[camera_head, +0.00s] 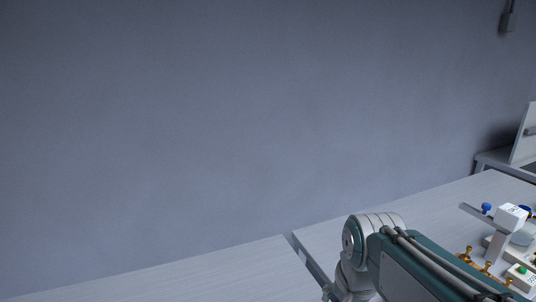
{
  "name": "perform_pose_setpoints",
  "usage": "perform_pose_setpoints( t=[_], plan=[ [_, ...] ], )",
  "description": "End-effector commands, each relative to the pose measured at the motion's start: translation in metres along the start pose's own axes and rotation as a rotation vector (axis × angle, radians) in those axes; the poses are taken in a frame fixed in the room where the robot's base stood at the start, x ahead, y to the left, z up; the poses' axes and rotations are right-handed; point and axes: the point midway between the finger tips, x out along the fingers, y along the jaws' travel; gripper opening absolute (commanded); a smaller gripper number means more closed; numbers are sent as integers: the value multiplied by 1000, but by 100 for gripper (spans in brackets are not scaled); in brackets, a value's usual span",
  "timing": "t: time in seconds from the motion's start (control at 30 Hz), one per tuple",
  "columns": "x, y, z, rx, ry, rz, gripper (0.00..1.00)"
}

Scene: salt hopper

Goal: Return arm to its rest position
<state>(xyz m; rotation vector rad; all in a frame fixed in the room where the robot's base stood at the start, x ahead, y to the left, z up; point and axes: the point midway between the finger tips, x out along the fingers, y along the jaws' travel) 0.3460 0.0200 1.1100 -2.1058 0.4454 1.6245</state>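My arm reaches in from the lower right corner in the head view. Its teal and grey link and a rounded light grey joint stand in front of the bench (420,215). A grey part of my arm goes down from that joint and is cut off by the bottom edge. My gripper is not visible, so I cannot see whether it is open or holds anything.
At the right, close to my arm, stand a white block-headed device (511,216), brass fittings (487,266), a green button (521,269) and a blue knob (486,208). A narrow gap (305,258) splits the bench tops. The left bench (200,275) looks bare before a plain wall (220,120).

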Motion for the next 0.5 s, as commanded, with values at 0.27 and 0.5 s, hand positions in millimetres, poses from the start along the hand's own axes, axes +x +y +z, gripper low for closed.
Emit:
perform_pose_setpoints(
  t=[0.27, 0.5],
  plan=[
    [-17, 33, 33, -255, 104, -43, 76],
    [-21, 57, 60, -464, 193, -53, 76]
  ],
)
